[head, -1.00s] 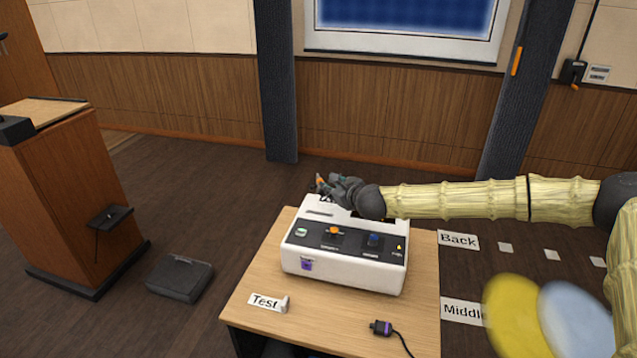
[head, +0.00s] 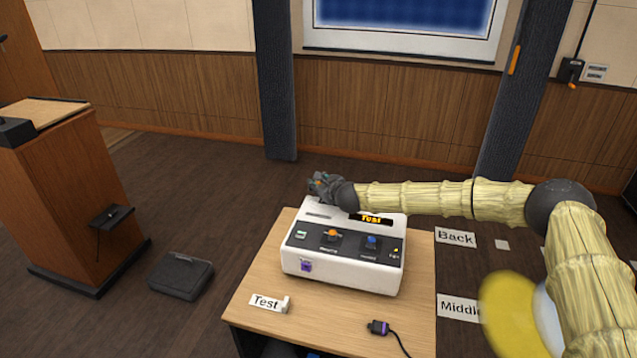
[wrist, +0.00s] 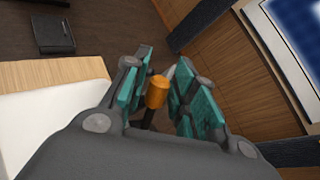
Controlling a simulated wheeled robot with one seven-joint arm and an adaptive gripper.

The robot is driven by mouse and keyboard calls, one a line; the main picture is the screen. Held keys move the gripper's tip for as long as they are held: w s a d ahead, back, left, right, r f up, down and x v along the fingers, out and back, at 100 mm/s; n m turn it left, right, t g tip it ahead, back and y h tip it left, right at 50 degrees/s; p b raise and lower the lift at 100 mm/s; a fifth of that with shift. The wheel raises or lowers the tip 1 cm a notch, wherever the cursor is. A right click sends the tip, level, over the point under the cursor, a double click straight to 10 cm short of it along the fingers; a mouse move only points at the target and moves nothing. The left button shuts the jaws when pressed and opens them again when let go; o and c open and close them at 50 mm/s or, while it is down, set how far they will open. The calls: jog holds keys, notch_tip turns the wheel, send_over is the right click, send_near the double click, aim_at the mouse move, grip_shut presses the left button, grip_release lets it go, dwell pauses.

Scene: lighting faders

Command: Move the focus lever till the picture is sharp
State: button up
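The white projector-like box (head: 340,268) stands on the wooden table. My gripper (head: 322,184) is at its far edge, seen small in the head view. In the wrist view, an orange-tipped lever (wrist: 157,91) on a dark stem stands between the teal finger pads of my gripper (wrist: 161,72). The fingers are apart on either side of it, with narrow gaps; contact is not clear. I cannot read a label naming it as the focus lever. The blue picture on the screen (head: 405,12) is cut off by the head view and has soft edges.
The box's front panel has an orange knob (head: 332,234) and a blue knob (head: 372,241). A lectern (head: 75,200) and a dark case (head: 181,275) stand left.

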grip_shut()
jog(key=shift+d+f+b, duration=0.1)
jog(key=shift+b, duration=0.3)
